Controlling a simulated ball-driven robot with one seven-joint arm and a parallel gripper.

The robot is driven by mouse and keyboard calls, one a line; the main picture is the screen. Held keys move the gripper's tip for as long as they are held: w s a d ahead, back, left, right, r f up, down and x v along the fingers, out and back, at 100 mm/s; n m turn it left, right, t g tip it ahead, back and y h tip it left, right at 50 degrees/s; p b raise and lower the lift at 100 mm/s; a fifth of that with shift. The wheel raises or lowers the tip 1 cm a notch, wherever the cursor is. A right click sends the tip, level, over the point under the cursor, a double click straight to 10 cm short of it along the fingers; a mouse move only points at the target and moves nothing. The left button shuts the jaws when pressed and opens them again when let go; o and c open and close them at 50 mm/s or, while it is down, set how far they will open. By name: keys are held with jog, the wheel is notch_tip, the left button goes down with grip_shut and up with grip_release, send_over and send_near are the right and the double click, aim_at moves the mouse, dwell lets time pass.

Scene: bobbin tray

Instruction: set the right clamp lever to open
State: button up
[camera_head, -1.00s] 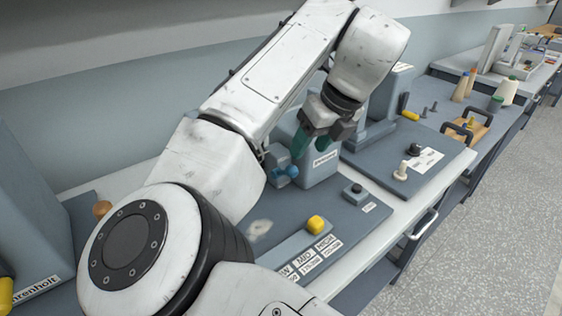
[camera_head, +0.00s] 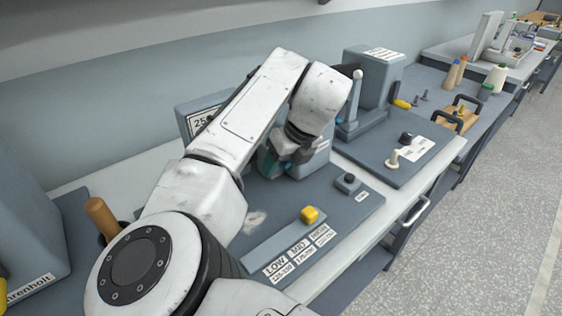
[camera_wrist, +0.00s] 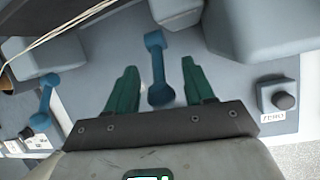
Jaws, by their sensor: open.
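The right clamp lever (camera_wrist: 156,68) is a blue bar with rounded ends, seen between my fingers in the wrist view. A second blue lever (camera_wrist: 45,103) of the same kind lies farther left there. My gripper (camera_wrist: 160,75) is open, one dark green finger on each side of the right lever, with visible gaps and no clear contact. In the head view my gripper (camera_head: 284,163) is low in front of the grey block-shaped unit (camera_head: 312,160) and hides most of the levers.
A black button (camera_wrist: 284,101) marked ZERO is right of my fingers. A yellow knob (camera_head: 309,214) sits on a strip near the LOW, MID and HIGH labels.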

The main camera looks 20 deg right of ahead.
jog(key=shift+c, duration=0.4)
grip_shut()
